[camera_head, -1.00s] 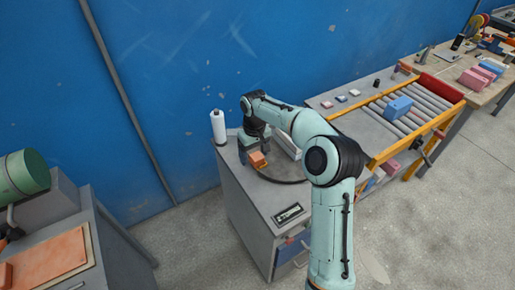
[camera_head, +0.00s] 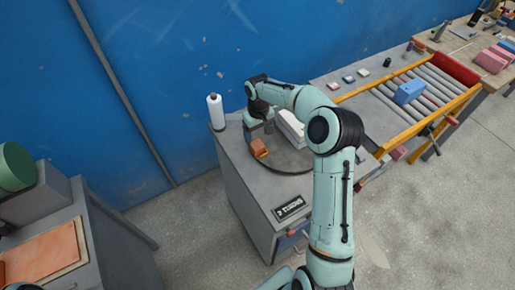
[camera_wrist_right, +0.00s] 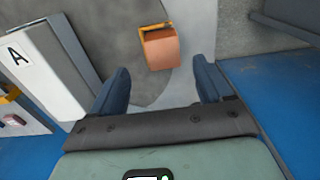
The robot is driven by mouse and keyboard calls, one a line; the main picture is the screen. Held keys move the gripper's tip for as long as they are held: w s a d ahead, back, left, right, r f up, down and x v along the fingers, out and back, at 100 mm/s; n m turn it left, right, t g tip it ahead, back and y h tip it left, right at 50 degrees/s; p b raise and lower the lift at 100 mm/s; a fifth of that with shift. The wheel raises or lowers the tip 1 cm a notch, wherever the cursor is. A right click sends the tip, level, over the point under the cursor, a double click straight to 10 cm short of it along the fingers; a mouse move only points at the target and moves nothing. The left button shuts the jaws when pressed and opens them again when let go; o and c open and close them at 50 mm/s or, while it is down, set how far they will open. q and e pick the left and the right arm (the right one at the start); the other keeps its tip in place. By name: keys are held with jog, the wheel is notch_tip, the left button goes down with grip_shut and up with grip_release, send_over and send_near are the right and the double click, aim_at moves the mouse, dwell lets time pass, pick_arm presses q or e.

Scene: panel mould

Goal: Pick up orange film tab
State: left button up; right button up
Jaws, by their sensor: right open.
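My right gripper (camera_head: 259,128) is just behind the tab in the head view. In the wrist view its two dark fingers (camera_wrist_right: 163,74) are wide apart with nothing between them, and the tab is beyond the fingertips, roughly centred on the gap. My left gripper is not in view.
A white bottle (camera_head: 215,111) stands at the cabinet's back left corner. A white stack (camera_head: 291,126) is beside the gripper, and a white block marked A (camera_wrist_right: 38,72) shows in the wrist view. A dark label plate (camera_head: 289,207) is at the front. A roller conveyor (camera_head: 430,90) is to the right.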

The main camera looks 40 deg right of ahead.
aim_at(257, 144)
jog(key=f, duration=0.5)
jog(key=shift+w+a+f, duration=0.1)
jog(key=shift+a+f, duration=0.1)
jog(key=shift+f, duration=0.1)
jog(key=c, duration=1.2)
jog(key=shift+o, duration=0.2)
